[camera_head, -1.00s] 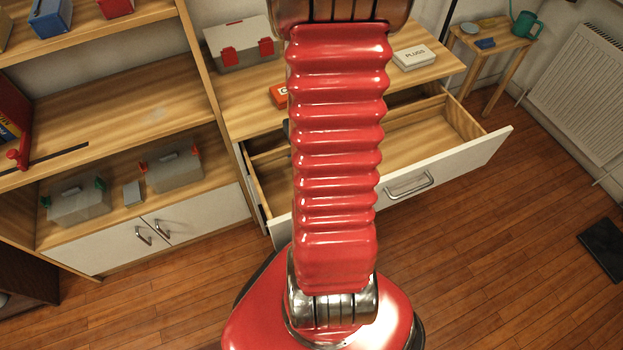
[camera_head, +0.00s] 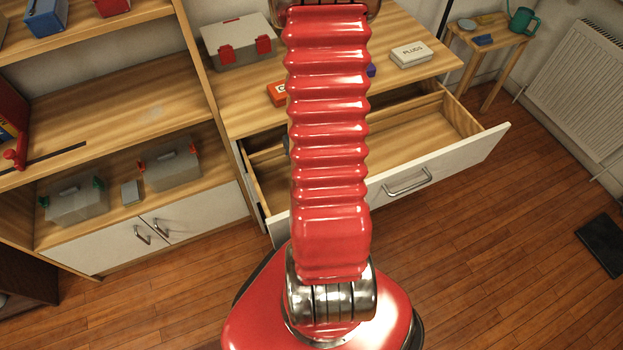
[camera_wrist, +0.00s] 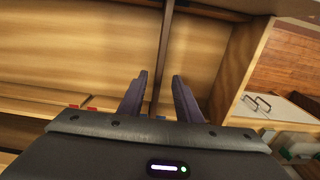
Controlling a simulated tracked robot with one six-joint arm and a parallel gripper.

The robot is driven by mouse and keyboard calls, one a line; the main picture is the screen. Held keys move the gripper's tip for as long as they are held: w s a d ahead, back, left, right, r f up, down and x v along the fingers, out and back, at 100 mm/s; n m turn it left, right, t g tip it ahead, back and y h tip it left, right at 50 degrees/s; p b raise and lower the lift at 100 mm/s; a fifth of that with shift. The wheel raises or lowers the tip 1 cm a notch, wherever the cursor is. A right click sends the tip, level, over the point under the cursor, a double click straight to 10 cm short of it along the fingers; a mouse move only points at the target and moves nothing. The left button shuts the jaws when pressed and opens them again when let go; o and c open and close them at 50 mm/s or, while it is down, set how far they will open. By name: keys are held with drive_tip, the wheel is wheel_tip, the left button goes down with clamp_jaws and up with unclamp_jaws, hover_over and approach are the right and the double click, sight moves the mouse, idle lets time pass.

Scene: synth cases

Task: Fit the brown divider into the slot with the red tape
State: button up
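In the wrist view, my gripper (camera_wrist: 160,78) points into a pale wooden space, with its two dark fingers apart. A thin brown upright strip (camera_wrist: 166,35), which looks like the divider seen edge-on, runs between the fingers, with a small gap visible on each side. Its lower end is hidden by the gripper body. In the head view, the open drawer (camera_head: 425,130) is partly covered by my red arm; gripper and divider are hidden there.
The dresser top holds a grey toolbox (camera_head: 238,45), an orange box (camera_head: 277,93) and a white PLUGS box (camera_head: 410,54). A shelf unit with clear bins (camera_head: 170,165) stands at left. A side table (camera_head: 495,42) and radiator stand at right.

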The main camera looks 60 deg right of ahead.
drive_tip(key=shift+f, duration=1.05)
drive_tip(key=shift+f, duration=0.1)
drive_tip(key=shift+d+f, duration=0.2)
drive_tip(key=shift+f, duration=2.3)
drive_tip(key=shift+c, duration=0.4)
clamp_jaws()
